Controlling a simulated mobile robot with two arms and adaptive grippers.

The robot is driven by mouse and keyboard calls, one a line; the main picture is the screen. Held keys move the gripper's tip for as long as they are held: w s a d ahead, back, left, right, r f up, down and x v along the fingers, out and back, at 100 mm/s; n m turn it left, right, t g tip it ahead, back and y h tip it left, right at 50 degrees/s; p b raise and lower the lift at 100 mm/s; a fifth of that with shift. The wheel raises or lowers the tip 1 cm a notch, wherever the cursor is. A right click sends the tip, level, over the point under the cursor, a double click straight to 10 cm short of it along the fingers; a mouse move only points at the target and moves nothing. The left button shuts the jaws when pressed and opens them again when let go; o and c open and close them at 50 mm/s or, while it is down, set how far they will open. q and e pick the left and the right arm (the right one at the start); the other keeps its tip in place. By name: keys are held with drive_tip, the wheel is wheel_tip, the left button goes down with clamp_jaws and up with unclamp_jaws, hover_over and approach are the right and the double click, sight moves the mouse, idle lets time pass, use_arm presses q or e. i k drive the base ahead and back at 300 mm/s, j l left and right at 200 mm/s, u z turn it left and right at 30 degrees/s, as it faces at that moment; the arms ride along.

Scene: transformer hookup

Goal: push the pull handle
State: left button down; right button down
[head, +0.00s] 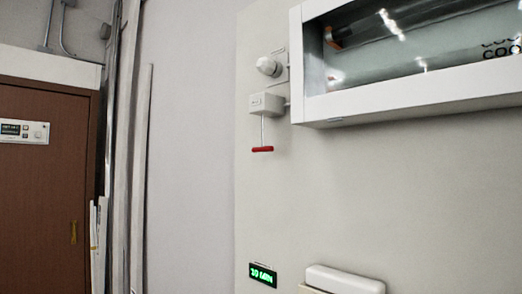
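The pull handle (262,149) is a small red bar. It hangs from a thin rod below a white box (266,104) on the pale wall panel, in the middle of the head view. Neither of my grippers shows in the head view, and nothing touches the handle.
A white-framed glass cabinet (410,102) juts out right of the handle. A round white knob (268,66) sits above the box. A green lit display (263,274) and a white rounded object (344,279) are below. A brown door (42,190) and tall strips (140,180) stand left.

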sight(263, 148)
drive_tip(key=i+j+u, duration=0.1)
drive_tip(key=j+u, duration=0.2)
drive_tip(key=i+j+u, duration=0.15)
drive_tip(key=j+u, duration=0.2)
drive_tip(key=i+j+u, duration=0.3)
drive_tip(key=j, duration=0.15)
drive_tip(key=k, duration=0.1)
